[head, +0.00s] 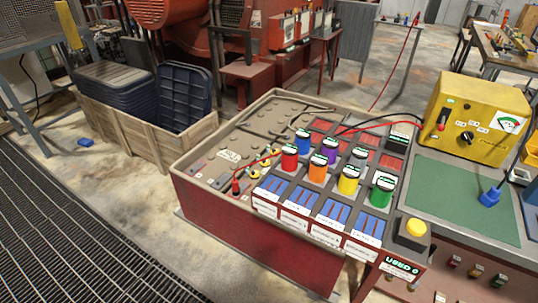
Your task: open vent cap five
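A long red case (255,235) with a beige battery-like top (262,128) stands in the middle of the head view. Several small yellow pieces (264,166) sit on that top, near a red clamp (236,187). I cannot read any number that marks vent cap five, nor tell whether any cap is open. Neither gripper is in view.
Blue slotted bins (272,189) line the case's front edge. A yellow button (413,231) sits above a panel reading "USED 0" (402,268). A yellow meter box (475,118) stands behind a green mat (455,190); cables cross the case. A wooden crate (140,140) stands left.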

